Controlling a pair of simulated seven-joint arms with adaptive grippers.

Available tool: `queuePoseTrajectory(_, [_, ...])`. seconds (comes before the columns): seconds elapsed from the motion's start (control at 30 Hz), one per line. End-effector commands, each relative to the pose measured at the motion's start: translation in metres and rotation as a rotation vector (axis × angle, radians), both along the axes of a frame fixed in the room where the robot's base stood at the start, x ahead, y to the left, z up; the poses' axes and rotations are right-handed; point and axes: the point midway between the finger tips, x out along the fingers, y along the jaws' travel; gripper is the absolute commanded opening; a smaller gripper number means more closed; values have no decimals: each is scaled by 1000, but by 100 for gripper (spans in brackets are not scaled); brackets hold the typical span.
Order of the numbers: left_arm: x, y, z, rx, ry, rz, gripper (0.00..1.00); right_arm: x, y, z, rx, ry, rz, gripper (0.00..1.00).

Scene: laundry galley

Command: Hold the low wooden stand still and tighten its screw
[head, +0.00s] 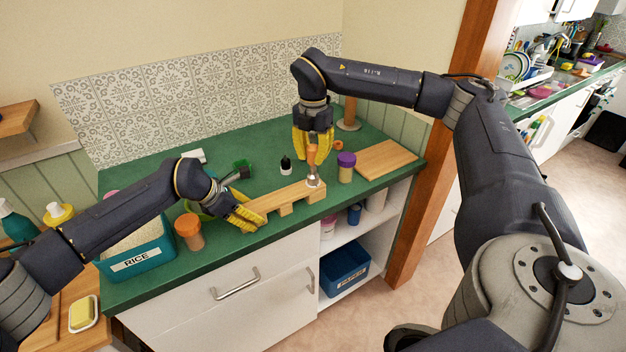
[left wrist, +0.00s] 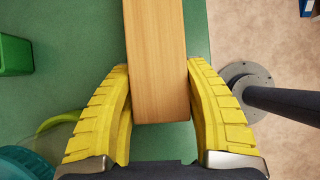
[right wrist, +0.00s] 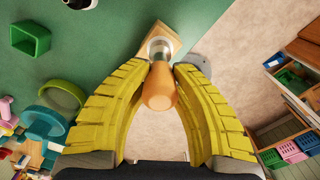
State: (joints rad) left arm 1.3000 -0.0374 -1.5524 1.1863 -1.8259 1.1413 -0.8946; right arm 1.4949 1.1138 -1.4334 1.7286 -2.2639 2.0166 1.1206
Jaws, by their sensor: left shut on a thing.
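The low wooden stand (head: 285,201) lies along the front of the green counter, a long pale bar on short feet. My left gripper (head: 250,216) is shut on its left end; in the left wrist view the yellow fingers flank the bar (left wrist: 157,60). My right gripper (head: 315,150) points down above the stand's right end. Its fingers close around the orange wooden handle of a screwdriver (right wrist: 160,88), which is upright in the head view. A silvery metal part (right wrist: 159,48) lies between handle and stand. The screw itself cannot be made out.
An orange-lidded jar (head: 189,231) and a teal rice bin (head: 135,262) stand left of my left gripper. A purple-lidded jar (head: 346,167) and a wooden board (head: 386,159) lie to the right. A small dark bottle (head: 286,165) stands behind the stand.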

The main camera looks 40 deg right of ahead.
Motion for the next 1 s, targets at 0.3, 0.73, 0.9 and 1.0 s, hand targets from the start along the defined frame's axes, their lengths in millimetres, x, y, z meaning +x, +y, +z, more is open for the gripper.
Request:
queuePoseTrajectory(0.3, [0,1,-1,2,1,0,0,0,0,0,0,0,0,0])
queuePoseTrajectory(0.73, [0,1,-1,2,2,1,0,0,0,4,0,-1,-1,0])
queuePoseTrajectory(0.9, [0,1,-2,3,2,1,1,1,0,7,0,-2,-1,0])
queuePoseTrajectory(1.0, [0,1,-2,3,2,1,1,1,0,8,0,-3,-1,0])
